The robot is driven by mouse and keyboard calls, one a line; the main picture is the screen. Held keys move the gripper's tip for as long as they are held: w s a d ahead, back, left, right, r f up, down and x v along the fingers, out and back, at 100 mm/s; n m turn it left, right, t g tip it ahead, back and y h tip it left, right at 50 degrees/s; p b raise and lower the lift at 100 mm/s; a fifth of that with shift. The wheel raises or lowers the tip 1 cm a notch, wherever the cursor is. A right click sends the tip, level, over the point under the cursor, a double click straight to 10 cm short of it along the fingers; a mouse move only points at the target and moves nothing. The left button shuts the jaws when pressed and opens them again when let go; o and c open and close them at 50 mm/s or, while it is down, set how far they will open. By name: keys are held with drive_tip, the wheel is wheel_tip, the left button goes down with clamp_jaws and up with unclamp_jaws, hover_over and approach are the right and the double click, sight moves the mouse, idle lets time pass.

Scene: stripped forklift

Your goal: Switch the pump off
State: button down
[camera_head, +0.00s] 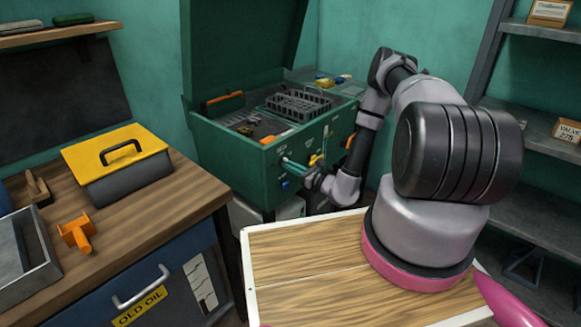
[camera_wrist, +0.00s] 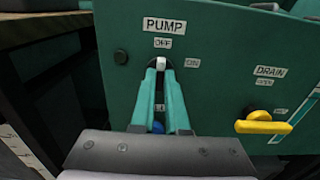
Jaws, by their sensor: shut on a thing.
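The pump switch (camera_wrist: 161,62) is a dark knob with a pale top, on the front of a green machine (camera_head: 240,160), under a PUMP label (camera_wrist: 164,26). OFF is printed above it and ON to its right. My gripper (camera_wrist: 162,74) has its two teal fingers closed on the switch from either side. The pale part sits at the top, toward OFF, but the fingers hide much of the knob, so its exact setting is hard to tell. In the head view my gripper (camera_head: 294,165) is at the machine's front panel, and the switch is hidden.
A yellow drain handle (camera_wrist: 267,127) is right of the switch, and a blue knob (camera_wrist: 158,127) shows below between the fingers. The machine's lid (camera_head: 240,40) stands open. A workbench with a yellow toolbox (camera_head: 120,160) is at left; shelves (camera_head: 540,130) are at right.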

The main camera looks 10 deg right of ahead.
drive_tip(key=shift+f, duration=0.1)
idle(0.3)
drive_tip(key=c, duration=0.9)
unclamp_jaws()
drive_tip(key=shift+s+d, duration=0.1)
drive_tip(key=shift+s, duration=0.05)
drive_tip(key=v, duration=1)
drive_tip(key=shift+s+d, duration=0.15)
drive_tip(key=shift+s, duration=0.1)
